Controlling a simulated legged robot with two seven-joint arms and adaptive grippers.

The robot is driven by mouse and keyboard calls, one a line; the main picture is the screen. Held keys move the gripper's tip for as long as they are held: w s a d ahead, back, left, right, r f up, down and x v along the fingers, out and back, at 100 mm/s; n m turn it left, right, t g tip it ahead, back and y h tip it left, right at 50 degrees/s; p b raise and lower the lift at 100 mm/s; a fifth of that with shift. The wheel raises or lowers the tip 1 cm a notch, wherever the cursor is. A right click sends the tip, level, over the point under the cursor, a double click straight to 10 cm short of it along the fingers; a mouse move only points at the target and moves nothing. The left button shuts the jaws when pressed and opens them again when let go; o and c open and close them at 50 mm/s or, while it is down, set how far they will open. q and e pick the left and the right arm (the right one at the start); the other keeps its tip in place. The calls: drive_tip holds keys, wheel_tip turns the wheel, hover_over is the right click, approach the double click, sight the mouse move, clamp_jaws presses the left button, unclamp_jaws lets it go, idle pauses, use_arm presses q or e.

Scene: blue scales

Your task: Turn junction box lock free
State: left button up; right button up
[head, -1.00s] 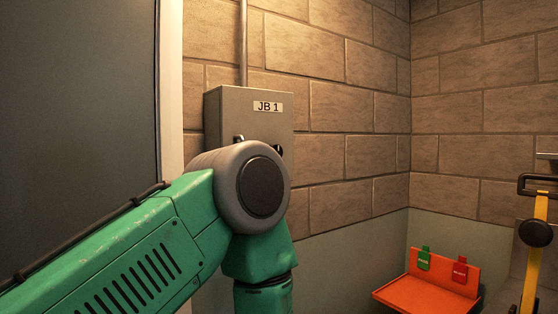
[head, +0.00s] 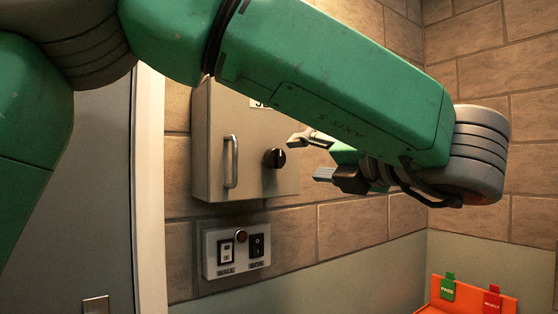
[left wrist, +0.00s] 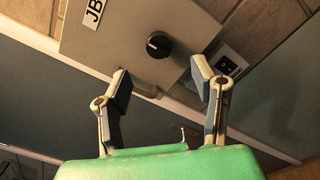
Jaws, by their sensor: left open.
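The junction box (head: 212,150) is a grey wall cabinet with a vertical bar handle (head: 231,161) and a round black lock knob (head: 275,158) to the right of it. My left gripper (head: 310,157) is open and empty, to the right of the knob and apart from it. In the left wrist view the knob (left wrist: 158,45) shows beyond the two spread fingers (left wrist: 160,82), with part of the JB label (left wrist: 93,12) at the upper left. My left arm hides the top of the box in the head view. My right gripper is not in view.
A switch panel (head: 209,262) with two switches and a red-brown button is on the wall below the box. A grey door (head: 105,190) with a pale frame stands at the left. An orange tray (head: 437,290) with green and red tags is at the lower right.

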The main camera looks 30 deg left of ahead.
sight(282, 158)
use_arm(q)
drive_tip(key=x, duration=1)
drive_tip(key=shift+s+a+f+p, duration=0.1)
drive_tip(key=shift+s+a+p, duration=0.05)
drive_tip(key=shift+p, duration=0.15)
drive_tip(key=shift+d, duration=0.6)
drive_tip(key=c, duration=1)
drive_tip(key=shift+c, duration=0.7)
